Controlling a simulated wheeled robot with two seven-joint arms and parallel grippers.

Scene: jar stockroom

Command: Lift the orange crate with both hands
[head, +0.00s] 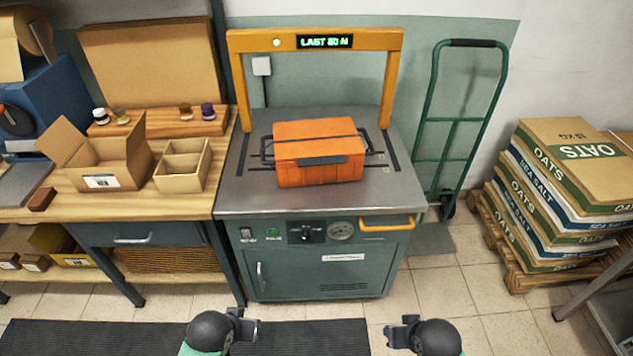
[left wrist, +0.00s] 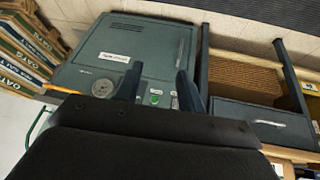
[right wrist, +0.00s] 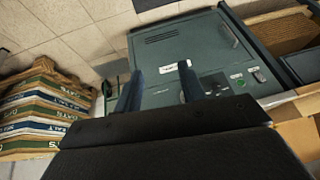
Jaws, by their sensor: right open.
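The orange crate (head: 318,154) stands closed on the steel top of the strapping machine (head: 240,195), under its orange arch. A dark strap runs across its lid, and a dark handle shows at its left and right ends. My left gripper (head: 254,328) and my right gripper (head: 390,336) are both low in front of the machine, well apart from the crate and empty. In the left wrist view the left gripper's fingers (left wrist: 158,88) are spread apart. In the right wrist view the right gripper's fingers (right wrist: 162,90) are also spread apart. Neither wrist view shows the crate.
The orange arch (head: 240,85) rises behind the crate. A wooden bench (head: 100,205) with an open carton (head: 100,165), a divided box (head: 183,165) and small jars adjoins on the left. A green hand truck (head: 435,120) and stacked sacks (head: 560,190) stand on the right. An orange handle (head: 387,223) sticks out in front.

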